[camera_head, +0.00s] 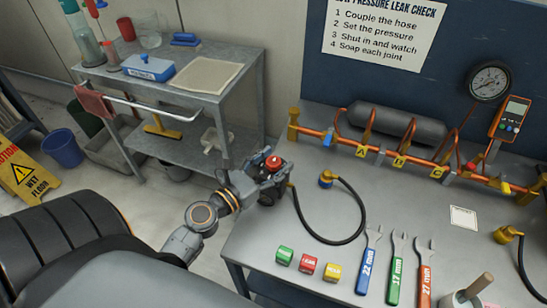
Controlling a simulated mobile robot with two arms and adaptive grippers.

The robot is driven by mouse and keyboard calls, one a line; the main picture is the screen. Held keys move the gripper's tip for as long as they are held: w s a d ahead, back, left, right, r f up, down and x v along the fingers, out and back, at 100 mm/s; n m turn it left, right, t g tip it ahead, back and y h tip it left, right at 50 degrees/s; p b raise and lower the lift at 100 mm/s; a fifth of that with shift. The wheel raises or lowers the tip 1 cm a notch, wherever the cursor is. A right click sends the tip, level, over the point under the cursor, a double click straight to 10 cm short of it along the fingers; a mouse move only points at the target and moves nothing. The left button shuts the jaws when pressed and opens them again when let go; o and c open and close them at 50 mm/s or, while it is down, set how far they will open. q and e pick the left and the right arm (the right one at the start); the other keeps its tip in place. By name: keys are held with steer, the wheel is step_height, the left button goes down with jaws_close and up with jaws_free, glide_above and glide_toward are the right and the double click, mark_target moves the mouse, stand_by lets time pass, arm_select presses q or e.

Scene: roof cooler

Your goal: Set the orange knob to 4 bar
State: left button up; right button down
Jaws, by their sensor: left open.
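The dark gripper parts and the dark regulator overlap, so I cannot tell whether a finger touches the knob. A round pressure gauge (489,81) is on the blue back panel; its reading is too small to make out. My right gripper is not in view.
A black hose (350,236) loops across the bench. Green, red and yellow blocks (308,264) and three wrenches (396,268) lie at the front. A copper pipe manifold (385,153) runs along the back. A grey cart (205,98) stands behind my left arm.

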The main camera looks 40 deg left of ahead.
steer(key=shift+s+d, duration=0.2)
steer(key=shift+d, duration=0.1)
arm_select(q)
steer(key=c, duration=1.2)
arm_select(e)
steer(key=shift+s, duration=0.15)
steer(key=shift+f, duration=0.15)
